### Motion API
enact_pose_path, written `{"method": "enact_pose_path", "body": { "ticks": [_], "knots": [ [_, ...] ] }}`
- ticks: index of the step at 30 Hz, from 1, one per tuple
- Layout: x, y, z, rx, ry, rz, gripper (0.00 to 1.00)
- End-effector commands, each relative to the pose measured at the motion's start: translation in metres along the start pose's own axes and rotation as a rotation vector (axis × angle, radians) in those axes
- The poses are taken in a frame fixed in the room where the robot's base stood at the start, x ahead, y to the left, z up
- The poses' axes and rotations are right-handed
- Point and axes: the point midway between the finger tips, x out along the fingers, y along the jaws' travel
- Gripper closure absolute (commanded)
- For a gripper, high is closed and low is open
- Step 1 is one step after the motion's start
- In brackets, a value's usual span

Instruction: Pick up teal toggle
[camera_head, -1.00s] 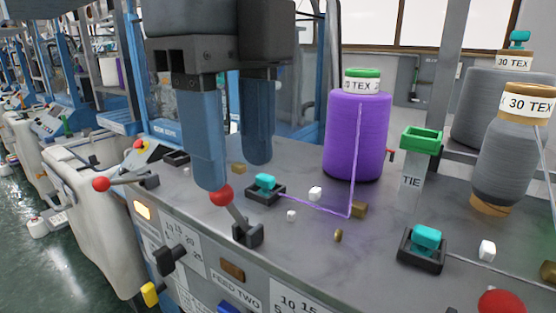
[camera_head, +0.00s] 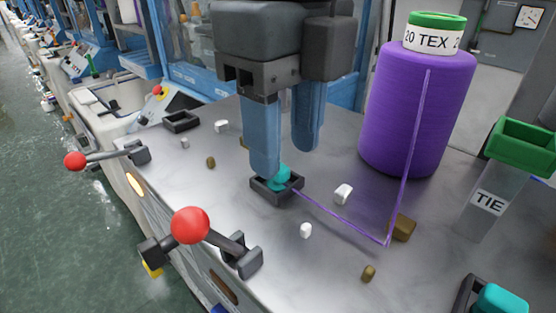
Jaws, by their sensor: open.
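A teal toggle (camera_head: 283,176) sits in a small black square tray (camera_head: 264,194) on the grey metal top. A purple thread runs from this tray toward the purple cone. My gripper (camera_head: 285,163) points down over the tray with its two blue fingers apart. The nearer finger stands in front of the toggle and hides part of it; the farther finger is behind and to the right. I cannot tell whether either finger touches the toggle. A second teal toggle (camera_head: 499,300) sits in another black tray at the lower right, partly cut off.
A purple yarn cone (camera_head: 415,110) stands to the right, its thread bent at a brown block (camera_head: 402,228). White and brown bits lie around. Red-knobbed levers (camera_head: 190,225) stick out at the front edge. A green-topped TIE post (camera_head: 488,200) stands at right. An empty black tray (camera_head: 181,122) lies back left.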

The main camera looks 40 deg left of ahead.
Motion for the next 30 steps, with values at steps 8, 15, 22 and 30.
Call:
{"method": "enact_pose_path", "body": {
  "ticks": [8,15,22,30],
  "knots": [
    [0.025,0.000,0.000,0.001,-0.001,0.000,0.53],
    [0.026,0.000,0.000,0.001,-0.001,0.000,0.57],
    [0.025,0.000,0.000,0.001,-0.001,0.000,0.79],
    [0.025,0.000,0.000,0.001,-0.001,0.000,1.00]
  ]
}}
